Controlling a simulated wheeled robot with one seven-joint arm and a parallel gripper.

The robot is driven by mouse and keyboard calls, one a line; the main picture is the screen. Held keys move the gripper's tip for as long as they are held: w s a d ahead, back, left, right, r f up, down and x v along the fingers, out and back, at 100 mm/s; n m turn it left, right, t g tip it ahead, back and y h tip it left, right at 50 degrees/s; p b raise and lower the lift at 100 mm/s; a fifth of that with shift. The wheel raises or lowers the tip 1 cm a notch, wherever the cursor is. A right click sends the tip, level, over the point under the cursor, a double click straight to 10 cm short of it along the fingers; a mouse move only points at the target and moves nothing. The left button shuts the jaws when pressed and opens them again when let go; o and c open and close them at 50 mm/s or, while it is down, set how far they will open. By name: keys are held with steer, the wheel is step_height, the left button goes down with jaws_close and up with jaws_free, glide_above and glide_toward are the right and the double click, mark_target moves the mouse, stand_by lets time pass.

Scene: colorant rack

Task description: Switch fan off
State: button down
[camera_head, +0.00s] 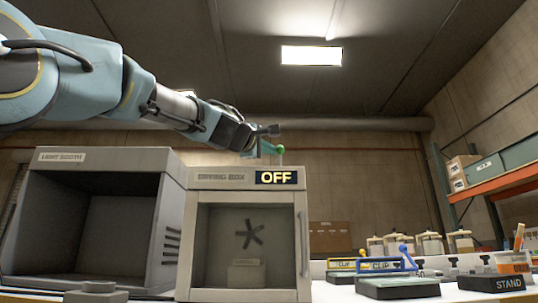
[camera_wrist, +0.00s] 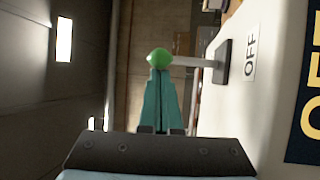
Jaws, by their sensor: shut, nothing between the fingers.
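The drying box (camera_head: 218,178) stands in the middle of the head view, with its display (camera_head: 277,178) reading OFF. A dark fan (camera_head: 249,236) shows behind its glass door; whether it turns cannot be told. A switch lever with a green knob (camera_head: 280,149) is on top of the box. In the wrist view the green knob (camera_wrist: 159,57) ends a grey stem from a dark base (camera_wrist: 222,63), beside an OFF label (camera_wrist: 250,52). My gripper (camera_wrist: 160,72) is shut and empty, its teal fingertips right at the knob, touching or nearly so. In the head view my gripper (camera_head: 259,149) is just left of the knob.
A light booth (camera_head: 103,157) stands left of the drying box. To the right, a bench holds clip stands with blue and green handles (camera_head: 386,262), an orange cup (camera_head: 513,263) and several jars. A shelf rack (camera_head: 490,183) stands far right.

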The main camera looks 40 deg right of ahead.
steer(key=shift+s+a+f+b, duration=0.15)
steer(key=shift+s+f+b, duration=0.1)
steer(key=shift+b, duration=0.8)
steer(key=shift+w+r, duration=0.1)
steer(key=shift+r, duration=0.05)
steer(key=shift+w+r, duration=0.1)
steer(key=shift+w, duration=0.2)
steer(key=w, duration=0.1)
steer(key=w+a, duration=0.1)
steer(key=w, duration=0.1)
steer(key=shift+r+p, duration=0.15)
steer(key=shift+p, duration=0.15)
steer(key=b+v, duration=0.4)
steer(key=v, duration=0.1)
steer(key=f+b+v, duration=0.1)
steer(key=b+v, duration=0.1)
steer(key=v, duration=0.1)
steer(key=shift+s+a+f, duration=0.1)
steer(key=shift+s+a, duration=0.1)
steer(key=shift+a, duration=0.35)
